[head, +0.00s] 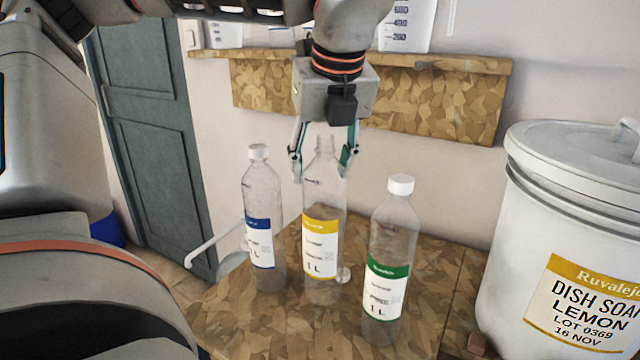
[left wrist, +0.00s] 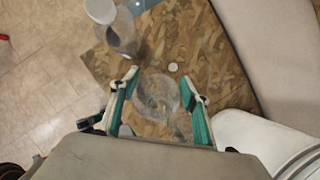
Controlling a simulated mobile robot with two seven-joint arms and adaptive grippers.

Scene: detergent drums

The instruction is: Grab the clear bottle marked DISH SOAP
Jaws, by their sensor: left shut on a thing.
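Three clear bottles stand upright on the wood-chip table (head: 420,320). The middle bottle (head: 321,240) has a yellow-banded label and an open neck without a cap; the label's small print is unreadable. My left gripper (head: 320,172) comes from above, its fingers on either side of this bottle's upper part, shut on it. In the left wrist view the bottle (left wrist: 158,98) shows between the fingers (left wrist: 158,78). The blue-label bottle (head: 259,225) stands left and the green-label bottle (head: 390,260) right, both white-capped. My right gripper is not in view.
A white drum (head: 510,220) labelled DISH SOAP LEMON, with a yellow band, stands at the right. A small round white piece (head: 344,273) lies by the middle bottle's base. A shelf (head: 450,65) with measuring containers is behind; a dark door (head: 150,130) is at left.

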